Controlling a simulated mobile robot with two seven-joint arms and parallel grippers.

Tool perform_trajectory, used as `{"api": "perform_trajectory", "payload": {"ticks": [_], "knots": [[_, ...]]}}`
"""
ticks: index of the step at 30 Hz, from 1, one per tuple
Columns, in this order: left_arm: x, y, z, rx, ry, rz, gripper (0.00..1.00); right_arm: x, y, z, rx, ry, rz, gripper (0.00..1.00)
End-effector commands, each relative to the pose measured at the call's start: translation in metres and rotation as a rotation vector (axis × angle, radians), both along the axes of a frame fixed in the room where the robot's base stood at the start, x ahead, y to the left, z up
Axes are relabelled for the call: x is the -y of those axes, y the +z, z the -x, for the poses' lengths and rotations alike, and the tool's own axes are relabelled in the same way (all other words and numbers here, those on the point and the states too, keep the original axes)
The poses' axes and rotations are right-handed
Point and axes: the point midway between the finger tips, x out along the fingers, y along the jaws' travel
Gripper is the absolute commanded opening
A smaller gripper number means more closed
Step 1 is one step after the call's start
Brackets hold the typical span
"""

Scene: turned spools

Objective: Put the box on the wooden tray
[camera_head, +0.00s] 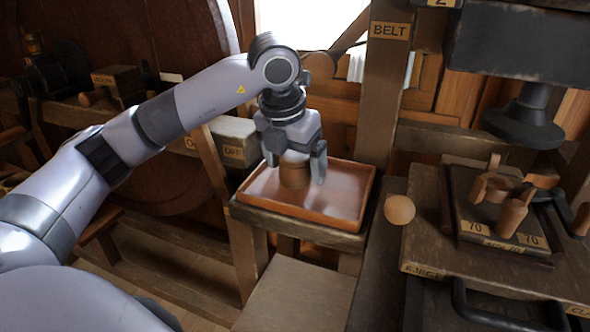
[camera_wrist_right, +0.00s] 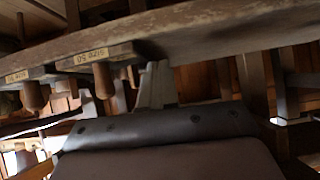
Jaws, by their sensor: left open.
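The wooden tray (camera_head: 337,217) is a shallow reddish-brown tray with a raised rim, on a dark wooden stand in the middle of the head view. A small round brown object (camera_head: 294,173), which looks like the box, is upright at the tray's left back part, its top partly hidden by my left gripper. My left gripper (camera_head: 296,168) points down over it, open, with one finger on each side. I cannot tell whether the fingers touch it.
A wooden ball (camera_head: 400,210) sits right of the tray, near the post labelled BELT (camera_head: 389,31). Further right, a dark board (camera_head: 497,222) holds turned wooden pieces under a press (camera_head: 524,122). The tray's right part is bare.

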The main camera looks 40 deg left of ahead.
Motion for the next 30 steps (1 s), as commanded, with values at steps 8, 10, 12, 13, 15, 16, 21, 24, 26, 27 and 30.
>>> {"api": "perform_trajectory", "payload": {"ticks": [8, 10, 12, 13, 15, 16, 21, 24, 26, 27, 30], "knots": [[0.0, -0.001, 0.0, 0.001, 0.0, 0.0, 0.74, 0.0, 0.0, 0.0, 0.001, 0.0, 0.0, 0.0], [0.0, -0.001, 0.0, 0.001, 0.0, 0.001, 0.51, 0.0, 0.0, 0.0, 0.001, 0.0, 0.0, 0.0], [0.0, -0.001, 0.0, 0.001, 0.0, 0.001, 0.32, 0.0, 0.0, 0.0, 0.001, -0.001, 0.0, 0.0], [0.0, -0.001, 0.0, 0.001, 0.0, 0.001, 0.32, 0.0, 0.0, 0.0, 0.001, -0.001, 0.0, 0.0], [0.0, 0.0, 0.0, 0.001, 0.0, 0.001, 0.27, 0.0, 0.001, 0.0, 0.001, -0.001, 0.0, 0.0], [0.0, 0.0, 0.0, 0.001, 0.0, 0.001, 0.26, 0.0, 0.001, 0.0, 0.001, -0.001, 0.0, 0.0], [0.0, 0.001, 0.0, 0.002, 0.0, 0.001, 0.26, 0.0, 0.001, -0.001, 0.002, -0.001, 0.0, 0.0], [-0.001, 0.004, -0.001, 0.002, 0.0, 0.001, 0.26, 0.0, 0.004, -0.001, 0.003, -0.001, 0.0, 0.0], [-0.002, 0.008, -0.001, 0.002, 0.0, 0.001, 0.26, 0.0, 0.007, -0.001, 0.005, -0.001, 0.001, 0.0], [-0.003, 0.011, -0.001, 0.002, 0.0, 0.001, 0.26, 0.0, 0.009, -0.001, 0.006, -0.001, 0.001, 0.0], [-0.007, 0.022, -0.001, 0.002, -0.001, 0.001, 0.26, 0.001, 0.015, -0.001, 0.008, -0.002, 0.003, 0.0]]}}
